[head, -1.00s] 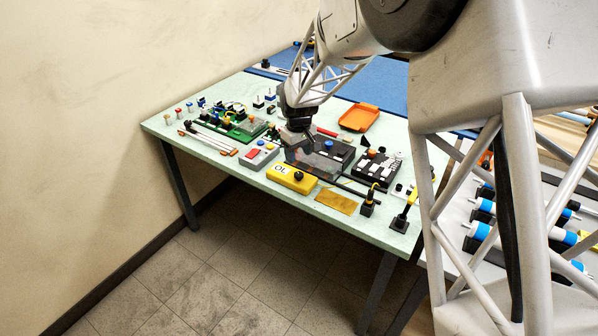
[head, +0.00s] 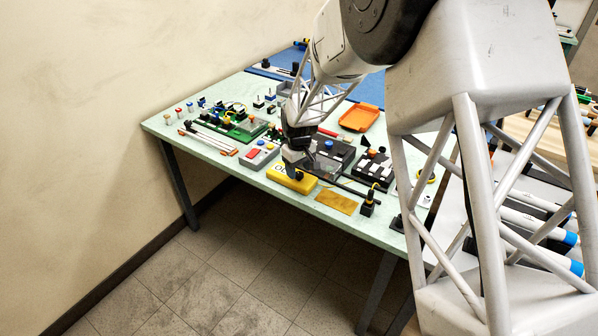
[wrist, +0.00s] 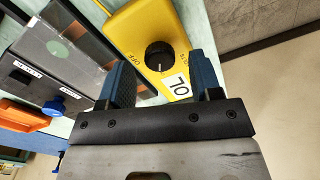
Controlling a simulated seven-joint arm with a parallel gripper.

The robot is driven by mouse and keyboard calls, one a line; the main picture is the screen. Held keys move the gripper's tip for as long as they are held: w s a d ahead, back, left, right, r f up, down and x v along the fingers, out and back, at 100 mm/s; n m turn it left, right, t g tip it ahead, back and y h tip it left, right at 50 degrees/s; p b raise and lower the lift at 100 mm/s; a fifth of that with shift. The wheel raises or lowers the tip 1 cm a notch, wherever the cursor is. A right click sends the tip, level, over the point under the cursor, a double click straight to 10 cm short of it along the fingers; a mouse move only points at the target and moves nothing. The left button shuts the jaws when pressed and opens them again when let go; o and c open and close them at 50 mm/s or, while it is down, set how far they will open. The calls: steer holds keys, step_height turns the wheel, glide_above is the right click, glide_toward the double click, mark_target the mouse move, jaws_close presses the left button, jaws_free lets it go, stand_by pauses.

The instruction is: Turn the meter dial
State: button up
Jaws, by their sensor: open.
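The yellow meter (head: 281,178) lies near the front edge of the green table. In the wrist view the meter (wrist: 134,23) shows a black round dial (wrist: 160,56) with a pale pointer line, the word OFF beside it and a white label. My gripper (wrist: 160,80) is open, with one blue-padded finger on each side of the dial as seen in the wrist view. I cannot tell whether the fingers touch the dial or the meter. In the head view my gripper (head: 296,168) is over the meter's dial end and partly hides it.
A grey box with a red button (head: 259,154) stands left of the meter. A dark box with a blue knob (head: 329,145) is behind it. A flat amber sheet (head: 337,202) lies to its right. An orange tray (head: 358,118) sits farther back.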

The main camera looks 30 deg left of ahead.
steer(key=shift+f, duration=0.65)
steer(key=c, duration=0.9)
steer(key=shift+c, duration=0.2)
steer(key=shift+m, duration=0.5)
steer(key=m, duration=1.1)
